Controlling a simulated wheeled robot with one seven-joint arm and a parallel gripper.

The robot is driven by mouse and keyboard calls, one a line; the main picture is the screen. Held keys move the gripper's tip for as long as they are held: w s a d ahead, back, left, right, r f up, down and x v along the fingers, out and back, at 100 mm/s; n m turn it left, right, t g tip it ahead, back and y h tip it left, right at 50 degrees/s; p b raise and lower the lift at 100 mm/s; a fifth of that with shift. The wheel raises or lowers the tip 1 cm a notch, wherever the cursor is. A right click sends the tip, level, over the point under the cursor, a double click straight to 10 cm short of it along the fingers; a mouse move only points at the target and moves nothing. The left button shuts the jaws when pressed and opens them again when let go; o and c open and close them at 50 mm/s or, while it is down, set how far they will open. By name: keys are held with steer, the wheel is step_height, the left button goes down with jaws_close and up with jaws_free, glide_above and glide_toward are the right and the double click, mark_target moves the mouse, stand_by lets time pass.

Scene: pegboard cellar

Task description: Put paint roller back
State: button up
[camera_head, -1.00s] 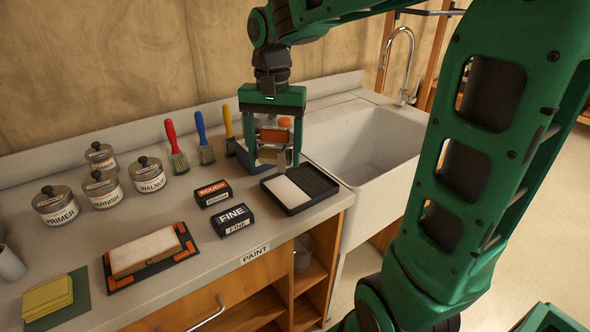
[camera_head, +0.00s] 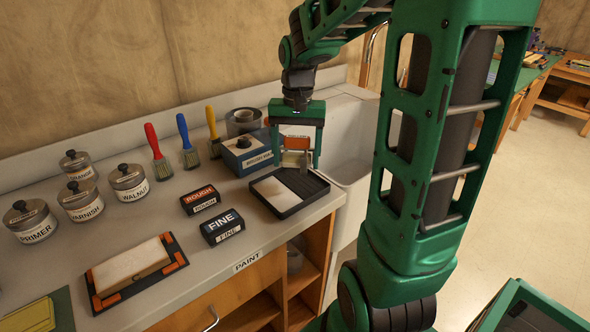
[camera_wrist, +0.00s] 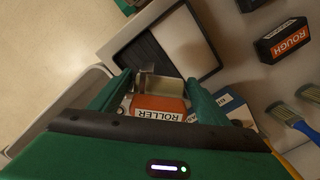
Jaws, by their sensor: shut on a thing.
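My gripper (camera_head: 297,158) is shut on the paint roller (camera_head: 296,143) and holds it above the back edge of the black paint tray (camera_head: 322,190). The roller has an orange part lettered ROLLER, which faces the wrist view (camera_wrist: 158,108), and a pale part below it. My fingers hide some of it. A blue box (camera_head: 238,165) with a black knob stands on the counter just left of my gripper. The tray, with a white area inside, also shows in the wrist view (camera_wrist: 183,75).
A white sink (camera_head: 345,150) lies right of the tray. ROUGH (camera_head: 200,199) and FINE (camera_head: 222,227) blocks sit left of the tray. Lidded jars (camera_head: 80,200) are farther left.

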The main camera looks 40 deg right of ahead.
steer(key=shift+s+d+f, duration=0.1)
steer(key=shift+d+f, duration=0.15)
steer(key=shift+f, duration=1.9)
steer(key=shift+f, duration=0.1)
steer(key=o, duration=0.7)
steer(key=shift+o, duration=0.2)
